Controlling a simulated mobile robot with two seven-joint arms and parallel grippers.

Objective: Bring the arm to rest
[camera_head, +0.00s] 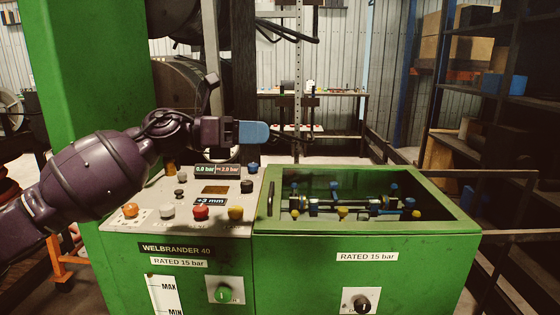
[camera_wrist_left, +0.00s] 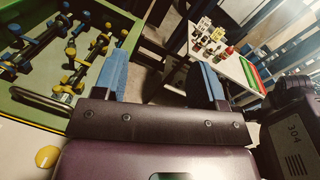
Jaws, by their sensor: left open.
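My left arm comes in from the left in the head view. Its gripper (camera_head: 252,132) is above the back of the control panel (camera_head: 150,205) of the green machine, with blue fingers pointing right. In the left wrist view the two blue fingers of the gripper (camera_wrist_left: 162,80) stand wide apart with nothing between them. The gripper is empty and touches nothing that I can see. My right gripper is in neither view.
The panel carries several coloured knobs and a small display (camera_head: 217,169). Right of it is an open green bay (camera_head: 462,222) with valves and pipes. A shelf rack (camera_head: 480,110) stands at the right. A table with small items (camera_wrist_left: 232,66) shows in the wrist view.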

